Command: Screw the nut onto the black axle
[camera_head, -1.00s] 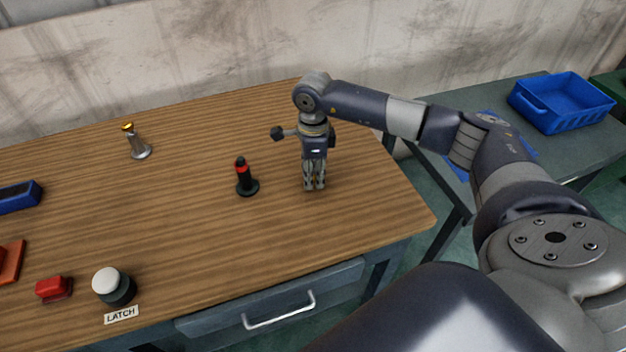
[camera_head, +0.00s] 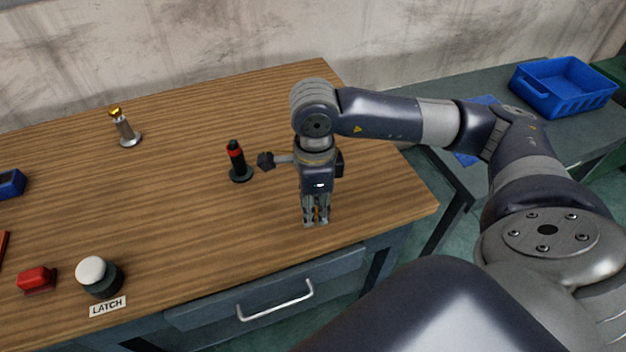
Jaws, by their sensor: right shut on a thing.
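The black axle (camera_head: 237,164) stands upright on a round black base on the wooden table, with a red band below its black tip. A silver post (camera_head: 126,134) with a gold piece (camera_head: 115,113) on top stands at the back left. My right gripper (camera_head: 316,217) points down over the table near its front edge, to the right of the axle and nearer me. It is shut on a small golden thing, seemingly the nut, which shows only as a sliver between the fingers. My left gripper is not in view.
A white-topped button (camera_head: 92,270) with a LATCH label, a red block (camera_head: 36,279) and a blue device (camera_head: 10,184) are at the left. A blue bin (camera_head: 563,88) stands on the side table. The table's middle is clear.

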